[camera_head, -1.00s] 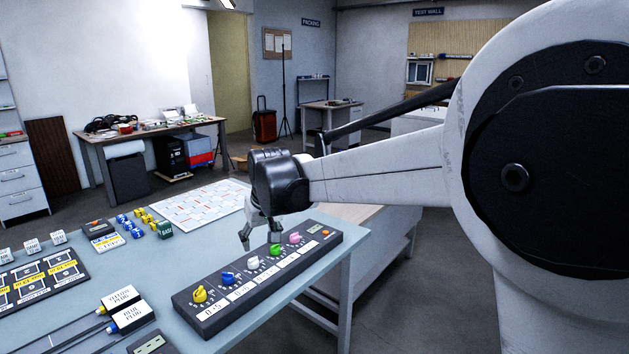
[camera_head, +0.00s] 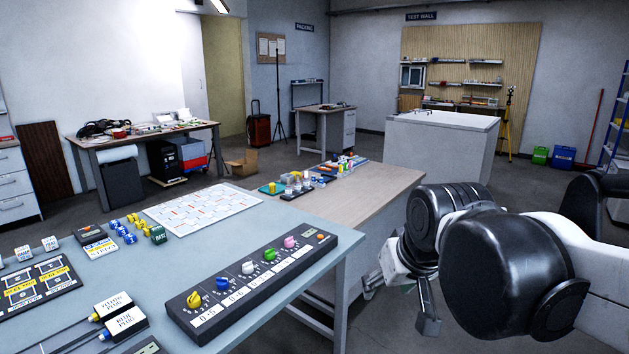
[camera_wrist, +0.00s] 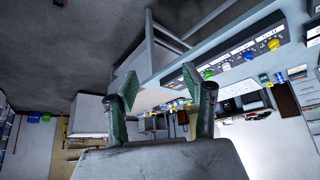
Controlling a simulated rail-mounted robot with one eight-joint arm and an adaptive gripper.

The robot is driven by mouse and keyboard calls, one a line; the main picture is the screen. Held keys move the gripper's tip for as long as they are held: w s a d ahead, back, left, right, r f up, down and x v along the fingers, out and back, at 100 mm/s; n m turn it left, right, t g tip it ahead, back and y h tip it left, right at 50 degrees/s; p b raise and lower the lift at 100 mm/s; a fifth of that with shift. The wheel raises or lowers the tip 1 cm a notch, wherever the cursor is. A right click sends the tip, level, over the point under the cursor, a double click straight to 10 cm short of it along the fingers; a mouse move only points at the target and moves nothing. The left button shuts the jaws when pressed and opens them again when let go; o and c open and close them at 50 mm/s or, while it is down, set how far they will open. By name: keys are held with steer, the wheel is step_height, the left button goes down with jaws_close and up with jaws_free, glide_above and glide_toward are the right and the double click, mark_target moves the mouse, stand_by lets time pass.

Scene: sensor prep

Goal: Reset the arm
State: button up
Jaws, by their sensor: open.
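My gripper (camera_head: 396,287) is at the right in the head view, off the right side of the grey-blue table (camera_head: 345,262), with my arm folded back behind it. In the wrist view my gripper (camera_wrist: 158,90) has its two fingers spread apart with nothing between them. The dark knob panel (camera_head: 205,319) with yellow, blue, white, green and pink knobs lies on the table, left of and apart from my gripper. The panel also shows upper right in the wrist view (camera_wrist: 262,40).
A wooden-topped bench (camera_head: 385,190) with small items adjoins the table's far side. A white grid sheet (camera_head: 203,209), yellow and blue cubes (camera_head: 130,226) and two plug boxes (camera_head: 122,315) lie on the table. A white counter (camera_head: 440,145) stands behind. Open floor lies around my gripper.

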steer(key=s+d+f+m, duration=0.1)
steer(key=s+d+f, duration=0.2)
steer(key=s, duration=0.2)
steer(key=s+d+f+m+h, duration=0.1)
steer(key=s+d+f, duration=0.2)
steer(key=s, duration=0.3)
steer(key=shift+s+d+t, duration=0.3)
steer(key=shift+d+t, duration=0.1)
steer(key=shift+d, duration=0.15)
stand_by(0.8)
